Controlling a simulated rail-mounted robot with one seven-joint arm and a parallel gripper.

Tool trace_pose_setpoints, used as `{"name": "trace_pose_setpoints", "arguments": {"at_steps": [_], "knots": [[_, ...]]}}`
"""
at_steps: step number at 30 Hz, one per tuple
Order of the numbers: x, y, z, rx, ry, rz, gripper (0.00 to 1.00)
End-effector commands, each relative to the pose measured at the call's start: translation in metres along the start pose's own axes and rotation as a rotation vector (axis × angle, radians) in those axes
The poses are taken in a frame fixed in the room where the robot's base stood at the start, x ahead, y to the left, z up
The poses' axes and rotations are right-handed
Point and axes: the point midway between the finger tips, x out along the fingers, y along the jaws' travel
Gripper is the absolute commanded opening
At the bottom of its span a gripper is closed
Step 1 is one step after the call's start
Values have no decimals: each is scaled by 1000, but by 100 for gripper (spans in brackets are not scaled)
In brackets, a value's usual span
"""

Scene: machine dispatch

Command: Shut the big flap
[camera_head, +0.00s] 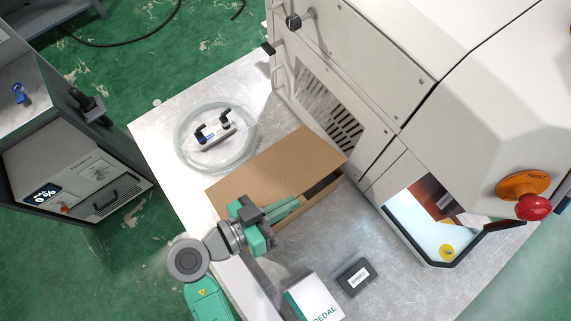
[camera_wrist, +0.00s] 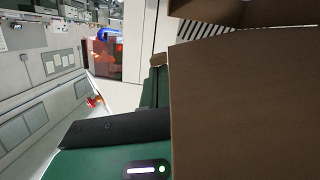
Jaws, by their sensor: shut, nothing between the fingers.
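A brown cardboard box sits on the metal table beside the machine. Its big flap (camera_head: 275,165) is a wide panel over the box's top; it looks tilted, with a dark gap at the right between it and the box wall (camera_head: 325,192). My gripper (camera_head: 297,204) is shut and empty at the near side of the flap, by its edge; I cannot tell whether it touches. In the wrist view the brown cardboard panel (camera_wrist: 245,110) fills the right side, next to my green gripper (camera_wrist: 150,88). The box's inside is mostly hidden.
The machine (camera_head: 350,95) stands close behind the box. A round clear dish (camera_head: 190,152) with a small black-handled part lies to the left. A white box marked "PEDAL" (camera_head: 315,300) and a dark small case (camera_head: 357,277) lie in front.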

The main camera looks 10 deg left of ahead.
Motion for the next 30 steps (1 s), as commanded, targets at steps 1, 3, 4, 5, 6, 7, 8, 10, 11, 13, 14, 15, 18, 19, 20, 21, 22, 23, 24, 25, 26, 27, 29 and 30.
{"name": "trace_pose_setpoints", "arguments": {"at_steps": [1, 3, 4, 5, 6, 7, 8, 10, 11, 13, 14, 15, 18, 19, 20, 21, 22, 23, 24, 25, 26, 27, 29, 30], "knots": [[-4, 0, -1, -1, 1, -2, 0], [-14, 1, -2, 0, 1, -1, 0], [-20, 1, -2, 0, 0, -1, 0], [-27, 1, -2, 0, 0, -1, 0], [-36, 2, -3, 0, 0, -1, 0], [-43, 2, -3, 0, 0, 1, 0], [-50, 3, -2, 0, -1, 2, 0], [-65, 3, -2, 1, -2, 5, 0], [-70, 3, -2, 2, -2, 5, 0], [-81, 4, -2, 2, -3, 7, 0], [-85, 4, -1, 2, -4, 8, 0], [-89, 4, -1, 2, -3, 9, 0], [-95, 4, 0, 3, -4, 12, 0], [-95, 4, 0, 3, -4, 12, 0], [-96, 4, 0, 3, -4, 12, 0], [-96, 4, 1, 3, -4, 12, 0], [-96, 4, 1, 3, -4, 12, 0], [-96, 4, 1, 3, -4, 12, 0], [-96, 4, 1, 3, -5, 12, 0], [-96, 4, 1, 3, -4, 12, 0], [-96, 4, 1, 3, -5, 12, 0], [-96, 4, 0, 3, -5, 12, 0], [-95, 5, -7, 4, -20, 13, 0], [-95, 7, -18, 6, -45, 15, 0]]}}
